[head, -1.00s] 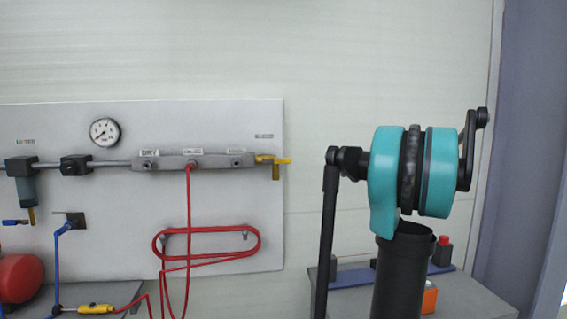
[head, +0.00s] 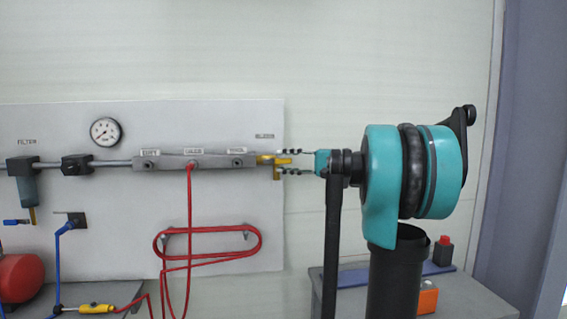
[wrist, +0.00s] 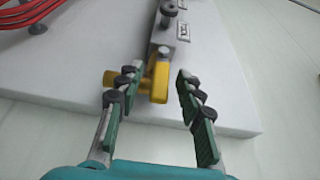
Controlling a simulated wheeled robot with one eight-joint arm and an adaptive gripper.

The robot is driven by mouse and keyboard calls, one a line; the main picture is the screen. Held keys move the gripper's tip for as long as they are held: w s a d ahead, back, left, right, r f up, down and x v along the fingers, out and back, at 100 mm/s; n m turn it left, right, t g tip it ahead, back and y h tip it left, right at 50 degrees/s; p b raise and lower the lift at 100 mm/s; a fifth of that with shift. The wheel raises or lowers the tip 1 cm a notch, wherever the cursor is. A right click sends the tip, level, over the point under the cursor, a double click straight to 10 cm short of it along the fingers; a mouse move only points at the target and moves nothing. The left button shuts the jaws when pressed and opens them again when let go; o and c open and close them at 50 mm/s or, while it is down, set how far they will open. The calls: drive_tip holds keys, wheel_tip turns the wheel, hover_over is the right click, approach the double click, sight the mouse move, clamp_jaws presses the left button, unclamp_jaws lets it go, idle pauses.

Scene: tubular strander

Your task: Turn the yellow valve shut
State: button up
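The yellow valve (head: 268,160) sits at the right end of the grey manifold (head: 205,163) on the wall board, its handle pointing right along the pipe line. My gripper (head: 289,161) reaches in from the right, its two fingers above and below the handle's end. In the wrist view, the yellow handle (wrist: 159,84) shows between the open fingers of my gripper (wrist: 157,74), nearer the left finger. A gap remains at the right finger. The left finger partly covers the valve's yellow side stub (wrist: 113,78); I cannot tell whether they touch.
The white board (head: 100,255) carries a pressure gauge (head: 105,131), a filter (head: 25,185) and a coiled red hose (head: 207,245) below the manifold. A grey bench (head: 470,295) with a red button (head: 443,250) stands at the lower right. The wall above is clear.

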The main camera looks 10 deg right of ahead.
drive_tip(key=shift+w+a, duration=0.15)
drive_tip(key=shift+a, duration=0.2)
drive_tip(key=shift+c, duration=0.2)
clamp_jaws()
